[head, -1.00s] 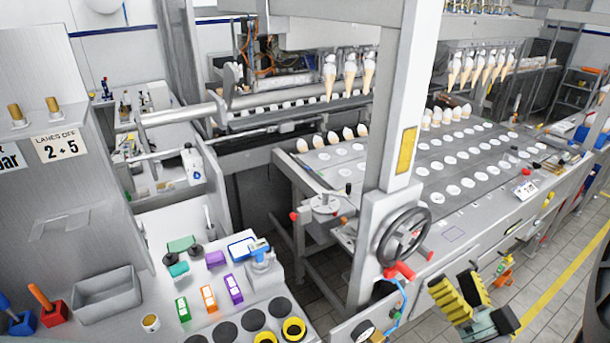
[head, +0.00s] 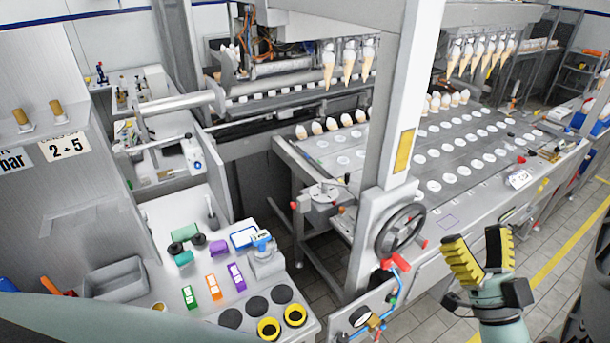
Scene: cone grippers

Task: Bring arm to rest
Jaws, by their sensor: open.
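My gripper (head: 480,256) is at the lower right of the head view, with its two yellow ribbed fingers pointing up and spread apart. Nothing is between the fingers. It is over the tiled floor, in front of the cone machine's front side, and touches nothing that I can see. A grey-green part of my arm crosses the bottom left of the view and hides part of the near bench.
A black handwheel (head: 400,231) on a white post stands left of my gripper. The cone conveyor (head: 400,185) lies behind it. A bench (head: 215,290) with small coloured boxes and round black holders is at lower left. Floor (head: 580,255) at right is open.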

